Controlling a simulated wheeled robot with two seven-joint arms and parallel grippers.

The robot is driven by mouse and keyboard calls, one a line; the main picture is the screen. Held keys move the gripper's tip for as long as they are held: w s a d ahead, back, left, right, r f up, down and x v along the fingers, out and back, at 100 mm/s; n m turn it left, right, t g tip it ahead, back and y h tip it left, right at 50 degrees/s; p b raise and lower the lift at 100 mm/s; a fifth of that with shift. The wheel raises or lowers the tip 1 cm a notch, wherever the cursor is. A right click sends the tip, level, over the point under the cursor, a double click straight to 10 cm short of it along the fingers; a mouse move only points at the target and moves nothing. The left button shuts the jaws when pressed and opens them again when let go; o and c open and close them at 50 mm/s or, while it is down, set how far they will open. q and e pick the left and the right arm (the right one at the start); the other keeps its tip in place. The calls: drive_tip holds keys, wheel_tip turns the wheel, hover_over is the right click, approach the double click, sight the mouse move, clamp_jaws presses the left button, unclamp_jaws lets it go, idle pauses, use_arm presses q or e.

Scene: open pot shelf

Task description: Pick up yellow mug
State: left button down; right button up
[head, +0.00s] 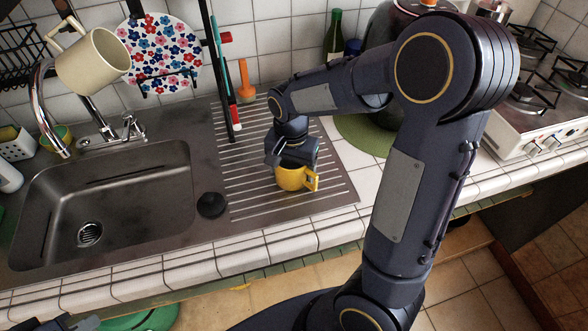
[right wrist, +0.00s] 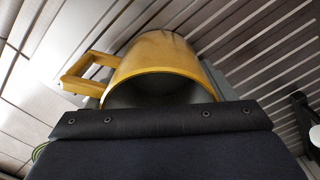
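The yellow mug (head: 291,179) is at the drainboard in the head view, its handle to the right. My right gripper (head: 291,156) is directly above and around its top, the fingers partly hidden by the wrist. In the right wrist view the mug (right wrist: 160,58) is close, its mouth toward the camera and its handle to the left. A dark gripper part (right wrist: 160,121) covers the lower rim. Whether the fingers press on the mug is not clear. My left gripper (head: 62,322) shows only as a dark piece at the bottom left corner.
A cream mug (head: 93,61) hangs near the faucet (head: 42,105). The sink (head: 105,205) lies left of the ribbed drainboard (head: 335,191), with a black stopper (head: 211,204) between. An orange utensil (head: 246,80), a green bottle (head: 333,38) and a stove (head: 530,110) stand behind or to the right.

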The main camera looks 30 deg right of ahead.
sight(309, 171)
drive_tip(key=c, duration=0.4)
drive_tip(key=shift+c, duration=0.2)
drive_tip(key=shift+r, duration=0.55)
wheel_tip(309, 171, up, 3)
drive_tip(key=shift+s+f, duration=0.1)
drive_tip(key=shift+f, duration=0.1)
drive_tip(key=s+r, duration=0.1)
drive_tip(key=r, duration=0.1)
drive_tip(key=s+d+r, duration=0.1)
drive_tip(key=s, duration=0.1)
drive_tip(key=s+r, duration=0.1)
drive_tip(key=r, duration=0.1)
drive_tip(key=shift+s+d+r, duration=0.25)
drive_tip(key=shift+s+r, duration=0.1)
drive_tip(key=shift+s, duration=0.05)
drive_tip(key=s+d+r, duration=0.2)
drive_tip(key=s+r, duration=0.1)
drive_tip(key=s, duration=0.5)
drive_tip(key=shift+s+d+r+b, duration=0.25)
drive_tip(key=shift+r+b, duration=0.05)
drive_tip(key=shift+b, duration=0.05)
